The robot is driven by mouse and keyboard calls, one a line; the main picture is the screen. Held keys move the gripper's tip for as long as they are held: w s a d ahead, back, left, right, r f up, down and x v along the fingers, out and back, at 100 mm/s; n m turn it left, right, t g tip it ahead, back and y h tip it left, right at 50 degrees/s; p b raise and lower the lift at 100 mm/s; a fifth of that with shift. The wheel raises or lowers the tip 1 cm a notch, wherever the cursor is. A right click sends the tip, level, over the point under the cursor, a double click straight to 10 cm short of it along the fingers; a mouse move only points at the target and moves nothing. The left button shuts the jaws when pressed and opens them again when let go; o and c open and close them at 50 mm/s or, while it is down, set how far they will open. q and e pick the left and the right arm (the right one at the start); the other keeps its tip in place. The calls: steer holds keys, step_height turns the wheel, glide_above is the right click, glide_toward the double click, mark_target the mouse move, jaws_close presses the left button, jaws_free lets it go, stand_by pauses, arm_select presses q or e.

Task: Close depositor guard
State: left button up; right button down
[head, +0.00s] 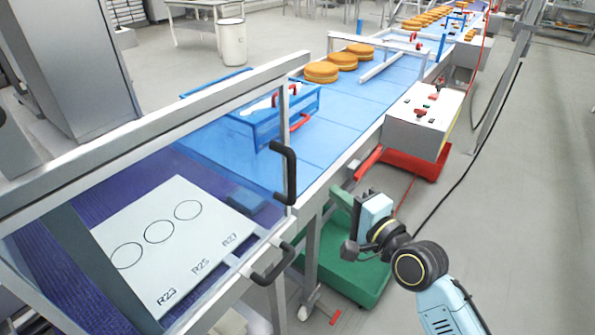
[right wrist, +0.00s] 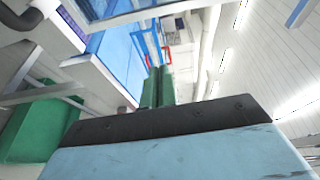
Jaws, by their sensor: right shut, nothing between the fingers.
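The depositor guard is a clear panel in a grey metal frame (head: 150,127) at the left of the head view. A black handle (head: 287,172) is on its right end post. A second black handle (head: 272,265) sits lower, at the near rail. I cannot tell how far the guard stands open. My right gripper (head: 368,212) is to the right of the handles, clear of both, beside the conveyor. In the right wrist view its fingers (right wrist: 158,86) are together and hold nothing. My left gripper is out of view.
A white plate (head: 185,275) marked R23, R25, R27 shows through the panel. A blue frame (head: 265,125) stands on the blue conveyor (head: 345,105), with filled rounds (head: 321,72) behind. A control box (head: 415,125) and green bin (head: 365,285) are near my right arm.

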steer(key=w+a+r+p, duration=0.1)
steer(key=w+a, duration=0.3)
steer(key=a, duration=0.4)
steer(key=shift+w+a+r+y, duration=0.3)
steer(key=shift+w+r, duration=0.1)
steer(key=shift+r, duration=0.1)
